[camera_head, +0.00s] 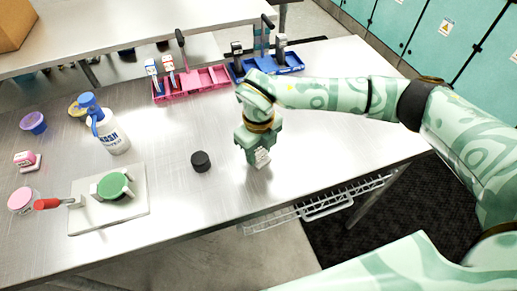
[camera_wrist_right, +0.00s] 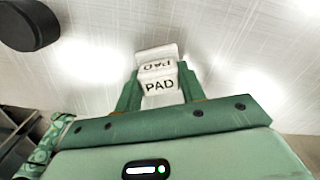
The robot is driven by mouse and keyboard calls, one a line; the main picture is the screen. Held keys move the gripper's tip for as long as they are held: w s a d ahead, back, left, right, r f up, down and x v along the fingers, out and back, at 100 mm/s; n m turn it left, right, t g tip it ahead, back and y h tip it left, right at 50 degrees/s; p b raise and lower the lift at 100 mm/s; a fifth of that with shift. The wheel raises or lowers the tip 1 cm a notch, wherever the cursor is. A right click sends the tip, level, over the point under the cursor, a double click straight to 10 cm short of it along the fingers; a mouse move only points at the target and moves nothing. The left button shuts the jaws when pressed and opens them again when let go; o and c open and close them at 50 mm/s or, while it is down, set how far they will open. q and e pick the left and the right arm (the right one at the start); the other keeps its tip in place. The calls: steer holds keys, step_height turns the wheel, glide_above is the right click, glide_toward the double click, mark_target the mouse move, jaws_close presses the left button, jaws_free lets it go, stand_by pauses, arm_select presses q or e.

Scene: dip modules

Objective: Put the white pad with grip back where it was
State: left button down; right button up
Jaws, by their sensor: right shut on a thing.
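My right gripper (camera_head: 259,150) points down over the right part of the metal table and is shut on the white pad with grip (camera_head: 262,158). In the right wrist view the pad (camera_wrist_right: 159,85) sits between the two green fingers, with dark "PAD" lettering on its faces. Its lower part is close to the table top; I cannot tell whether it touches. The gripper hides part of the pad in the head view. My left gripper is not in view.
A black round puck (camera_head: 200,161) lies left of the gripper. Pink (camera_head: 208,84) and blue (camera_head: 290,62) trays stand behind. The table's front centre is clear.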

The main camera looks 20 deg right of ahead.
mark_target(258, 150)
steer(key=o, duration=0.9)
step_height(258, 150, up, 12)
steer(key=shift+r+p, duration=0.1)
steer(key=shift+p, duration=0.65)
steer(key=shift+a, duration=0.1)
